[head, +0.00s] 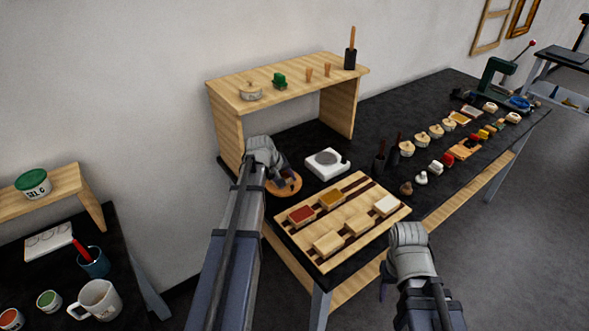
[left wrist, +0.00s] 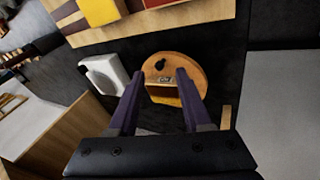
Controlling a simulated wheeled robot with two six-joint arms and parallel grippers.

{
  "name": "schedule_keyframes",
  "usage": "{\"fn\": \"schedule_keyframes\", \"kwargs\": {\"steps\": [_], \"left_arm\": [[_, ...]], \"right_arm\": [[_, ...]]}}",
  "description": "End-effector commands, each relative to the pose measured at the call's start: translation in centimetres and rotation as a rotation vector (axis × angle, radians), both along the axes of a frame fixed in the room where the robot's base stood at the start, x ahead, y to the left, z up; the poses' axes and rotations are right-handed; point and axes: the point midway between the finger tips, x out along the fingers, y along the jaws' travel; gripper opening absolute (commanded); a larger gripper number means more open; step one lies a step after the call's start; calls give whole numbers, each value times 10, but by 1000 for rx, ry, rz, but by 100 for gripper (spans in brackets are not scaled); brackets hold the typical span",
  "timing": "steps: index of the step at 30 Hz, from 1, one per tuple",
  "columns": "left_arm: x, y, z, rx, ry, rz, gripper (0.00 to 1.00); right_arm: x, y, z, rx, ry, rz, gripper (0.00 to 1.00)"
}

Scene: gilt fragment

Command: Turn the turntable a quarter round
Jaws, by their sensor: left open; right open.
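The turntable (head: 295,188) is a round orange-brown wooden disc on the black bench top, mostly hidden by my left gripper in the head view.
A white device with a round grey top (head: 326,162) stands just right of the turntable. A wooden tray (head: 319,257) with coloured blocks lies in front. A wooden shelf (head: 229,128) rises behind. Several pots and tools line the bench to the right.

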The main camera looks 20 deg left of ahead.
Motion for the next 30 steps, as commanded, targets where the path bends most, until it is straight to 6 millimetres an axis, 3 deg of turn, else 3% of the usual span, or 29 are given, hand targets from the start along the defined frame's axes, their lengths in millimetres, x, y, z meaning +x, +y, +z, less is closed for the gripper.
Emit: {"fn": "schedule_keyframes", "kwargs": {"steps": [1, 3, 11, 20, 30], "left_arm": [[-1, -6, 16, 100, 10, -108, 49], [-3, -8, 22, 228, 25, -246, 49], [-5, -10, 32, 457, 67, -505, 49], [-3, -9, 26, 468, 70, -517, 49], [10, -5, -8, 465, 70, -516, 49]], "right_arm": [[0, 0, 19, 0, 0, 0, 50], [0, 0, 28, 0, 0, 0, 50], [0, 0, 40, 0, 0, 1, 50], [0, 0, 34, 0, 0, 0, 50], [0, 0, 0, 0, 0, -1, 50]]}}
